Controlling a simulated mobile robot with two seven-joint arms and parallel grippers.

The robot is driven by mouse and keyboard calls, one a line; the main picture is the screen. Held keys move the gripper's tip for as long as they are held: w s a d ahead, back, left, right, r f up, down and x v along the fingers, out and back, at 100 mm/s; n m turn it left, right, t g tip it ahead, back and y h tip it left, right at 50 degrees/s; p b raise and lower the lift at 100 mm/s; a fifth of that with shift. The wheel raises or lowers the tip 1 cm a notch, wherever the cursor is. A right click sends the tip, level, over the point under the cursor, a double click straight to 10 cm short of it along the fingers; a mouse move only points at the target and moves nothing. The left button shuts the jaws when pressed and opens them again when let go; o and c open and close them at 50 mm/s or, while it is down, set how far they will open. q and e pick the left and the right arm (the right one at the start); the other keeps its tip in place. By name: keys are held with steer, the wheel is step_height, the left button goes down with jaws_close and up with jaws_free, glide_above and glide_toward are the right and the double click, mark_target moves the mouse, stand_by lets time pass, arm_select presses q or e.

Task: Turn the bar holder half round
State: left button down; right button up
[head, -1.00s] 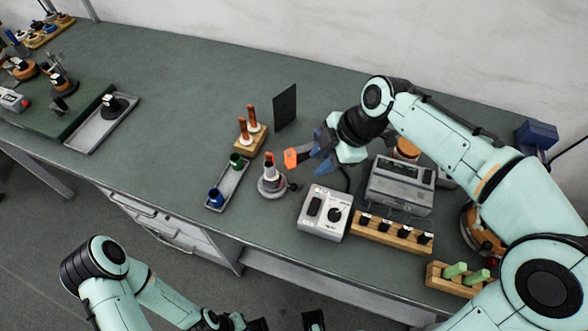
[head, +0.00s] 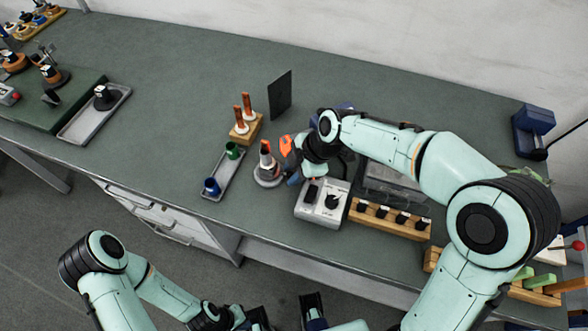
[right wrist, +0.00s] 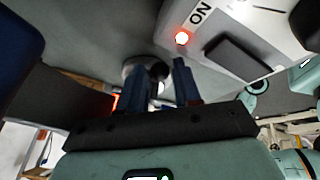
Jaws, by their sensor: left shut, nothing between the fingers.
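The bar holder (head: 268,179) is a round grey base with a copper-tipped bar upright in it, on the green bench. My right gripper (head: 294,176) is low at its right side, partly hidden by its own wrist. In the right wrist view its two blue fingers (right wrist: 158,85) are apart, with a dark round knob (right wrist: 145,70) just beyond the gap. I cannot tell if they touch it. An orange piece (head: 288,146) shows by this gripper. My left gripper (head: 258,318) is shut and empty at the bottom edge, away from the bench.
A grey box with a dial (head: 322,205) stands close right of the holder; its red lamp (right wrist: 182,38) is lit. A narrow tray (head: 222,178) with blue and green cups is close left. A wooden block (head: 246,130) with copper rods and a dark upright plate (head: 280,94) stand behind.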

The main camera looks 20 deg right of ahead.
steer(key=shift+c, duration=0.3)
jaws_close()
